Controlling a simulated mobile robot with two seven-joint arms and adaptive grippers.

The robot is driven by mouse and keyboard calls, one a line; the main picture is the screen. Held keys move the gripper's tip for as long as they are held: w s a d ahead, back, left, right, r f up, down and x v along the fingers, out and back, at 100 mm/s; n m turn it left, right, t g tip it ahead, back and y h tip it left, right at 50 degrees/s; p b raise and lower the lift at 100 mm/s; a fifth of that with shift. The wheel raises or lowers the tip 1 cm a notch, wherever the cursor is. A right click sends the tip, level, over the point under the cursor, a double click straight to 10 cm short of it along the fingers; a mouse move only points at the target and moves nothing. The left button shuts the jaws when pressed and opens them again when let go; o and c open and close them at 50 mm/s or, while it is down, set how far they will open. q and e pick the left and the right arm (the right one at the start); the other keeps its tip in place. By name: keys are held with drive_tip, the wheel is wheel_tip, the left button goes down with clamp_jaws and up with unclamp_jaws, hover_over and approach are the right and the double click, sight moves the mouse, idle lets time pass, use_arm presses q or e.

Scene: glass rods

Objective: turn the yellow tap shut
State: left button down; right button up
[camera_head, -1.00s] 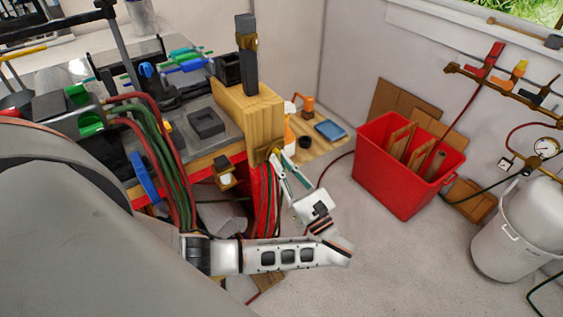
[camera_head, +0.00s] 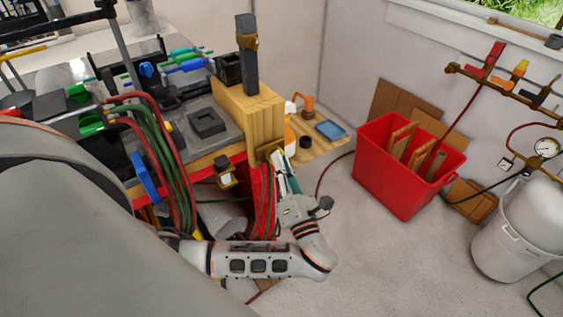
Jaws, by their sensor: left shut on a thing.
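A small brass-yellow tap (camera_head: 268,149) sits on the right end of the bench, just below a pale wooden block. My left gripper (camera_head: 277,164) reaches up to it from below and is shut on it. The fingers hide part of the tap, so the angle of its handle is hard to tell. The wrist of my left arm is bent below the gripper, in front of the red hoses. My right gripper is not in view.
Red and green hoses (camera_head: 263,208) hang close beside the gripper. A red bin (camera_head: 395,184) stands on the floor to the right. Wall pipes with red, orange and black taps (camera_head: 519,69) and a white tank (camera_head: 520,232) are farther right. Floor between is clear.

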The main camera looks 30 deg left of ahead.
use_arm(q)
drive_tip(key=m+h, duration=0.2)
drive_tip(key=m, duration=0.3)
drive_tip(key=m+h, duration=0.2)
drive_tip(key=m, duration=0.3)
drive_tip(key=shift+r, duration=0.1)
drive_tip(key=shift+m, duration=0.3)
drive_tip(key=c, duration=2.1)
unclamp_jaws()
drive_tip(key=shift+c, duration=0.2)
drive_tip(key=v, duration=1.2)
drive_tip(key=shift+r, duration=0.25)
drive_tip(key=shift+f+g, duration=0.1)
drive_tip(key=shift+g, duration=0.2)
